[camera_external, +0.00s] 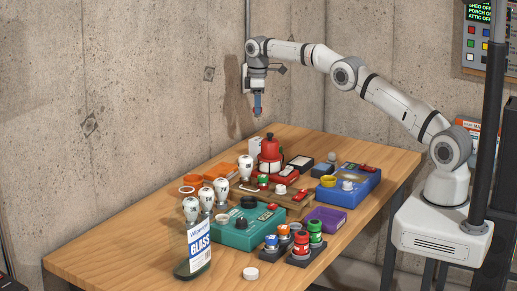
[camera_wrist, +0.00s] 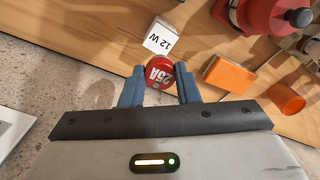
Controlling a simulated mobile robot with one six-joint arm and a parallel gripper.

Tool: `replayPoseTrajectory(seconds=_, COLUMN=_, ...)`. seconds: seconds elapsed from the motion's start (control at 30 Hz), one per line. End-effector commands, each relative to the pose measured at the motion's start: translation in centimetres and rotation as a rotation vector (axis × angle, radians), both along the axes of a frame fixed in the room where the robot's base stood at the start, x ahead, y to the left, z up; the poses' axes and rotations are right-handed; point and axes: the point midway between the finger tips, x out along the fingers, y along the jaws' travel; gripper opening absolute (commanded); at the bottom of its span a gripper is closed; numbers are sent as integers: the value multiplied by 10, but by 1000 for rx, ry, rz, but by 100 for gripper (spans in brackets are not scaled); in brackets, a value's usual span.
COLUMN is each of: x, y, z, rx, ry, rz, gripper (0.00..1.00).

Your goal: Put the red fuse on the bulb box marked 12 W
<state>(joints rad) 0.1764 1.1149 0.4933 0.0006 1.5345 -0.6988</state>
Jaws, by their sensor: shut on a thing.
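The red fuse (camera_wrist: 159,71), marked 25A on its round top, is held between the two blue fingers of my gripper (camera_wrist: 160,88) in the wrist view. In the external view my gripper (camera_external: 257,108) points down, high above the far end of the table, with a bit of red at its tips. The bulb box marked 12 W (camera_wrist: 161,36) is a small white box just beyond the fuse in the wrist view. In the external view a white box (camera_external: 255,150), likely the same one, stands at the table's back edge below my gripper, clearly apart from it.
A red lantern-like object (camera_external: 270,155) stands close beside the white box. An orange box (camera_wrist: 230,74) and an orange cylinder (camera_wrist: 286,99) lie to the right in the wrist view. Several bulbs, a teal case (camera_external: 240,237) and a blue case (camera_external: 345,195) crowd the table. A concrete wall is behind.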

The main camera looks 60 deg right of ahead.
Motion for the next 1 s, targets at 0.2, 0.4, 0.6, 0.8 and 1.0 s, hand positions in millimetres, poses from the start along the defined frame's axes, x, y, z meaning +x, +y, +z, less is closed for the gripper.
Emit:
replayPoseTrajectory(seconds=0.2, x=0, y=1, z=-34, rx=0, ry=1, rz=0, gripper=7)
replayPoseTrajectory(seconds=0.4, x=-1, y=1, z=-51, rx=0, ry=1, rz=0, gripper=7)
replayPoseTrajectory(seconds=0.6, x=-1, y=1, z=-76, rx=0, ry=1, rz=0, gripper=7)
replayPoseTrajectory(seconds=0.8, x=0, y=1, z=-77, rx=0, ry=-1, rz=-1, gripper=7)
replayPoseTrajectory(seconds=1.0, x=0, y=1, z=-80, rx=0, ry=-1, rz=-1, gripper=32)
